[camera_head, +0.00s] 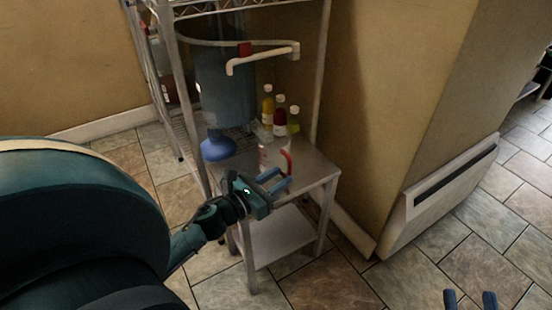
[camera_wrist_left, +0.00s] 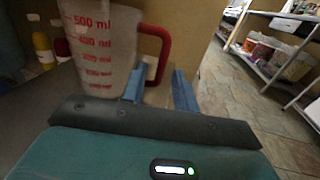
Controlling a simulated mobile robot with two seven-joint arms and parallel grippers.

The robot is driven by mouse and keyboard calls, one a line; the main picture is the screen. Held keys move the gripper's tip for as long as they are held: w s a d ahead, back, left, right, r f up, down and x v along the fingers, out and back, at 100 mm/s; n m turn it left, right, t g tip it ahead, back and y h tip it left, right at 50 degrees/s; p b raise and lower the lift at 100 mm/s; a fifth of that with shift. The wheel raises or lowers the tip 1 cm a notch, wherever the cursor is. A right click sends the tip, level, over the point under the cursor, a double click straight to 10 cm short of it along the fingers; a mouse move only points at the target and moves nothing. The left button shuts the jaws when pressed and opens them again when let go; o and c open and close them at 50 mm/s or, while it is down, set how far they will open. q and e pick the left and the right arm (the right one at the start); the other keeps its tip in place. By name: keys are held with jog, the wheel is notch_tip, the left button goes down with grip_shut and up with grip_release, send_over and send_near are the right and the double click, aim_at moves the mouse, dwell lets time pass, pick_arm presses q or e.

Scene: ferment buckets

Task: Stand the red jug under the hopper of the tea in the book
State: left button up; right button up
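A clear measuring jug with red markings and a red handle (camera_head: 287,160) stands on a small metal table, largely behind my left gripper (camera_head: 280,184). The left wrist view shows the jug (camera_wrist_left: 98,45) upright and close, its red handle (camera_wrist_left: 166,52) toward my fingers. My left gripper (camera_wrist_left: 158,88) is open; its blue fingers are apart near the handle's lower end. I cannot tell whether they touch it. My right gripper (camera_head: 470,300) shows only its fingertips, apart, at the bottom edge. I cannot identify a tea hopper or a book.
The metal table (camera_head: 318,172) also bears several bottles, including yellow (camera_head: 268,104) and red (camera_head: 280,117) ones. A wire rack (camera_head: 172,60), a blue-grey tank (camera_head: 222,90) and a blue rounded object (camera_head: 217,147) are beside it. A wall pillar (camera_head: 400,110) stands right. Tiled floor is open at right.

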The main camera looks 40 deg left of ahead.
aim_at(289, 171)
pick_arm(q)
jog(key=x, duration=0.4)
jog(key=shift+d+r, duration=0.1)
jog(key=shift+r, duration=0.1)
grip_shut()
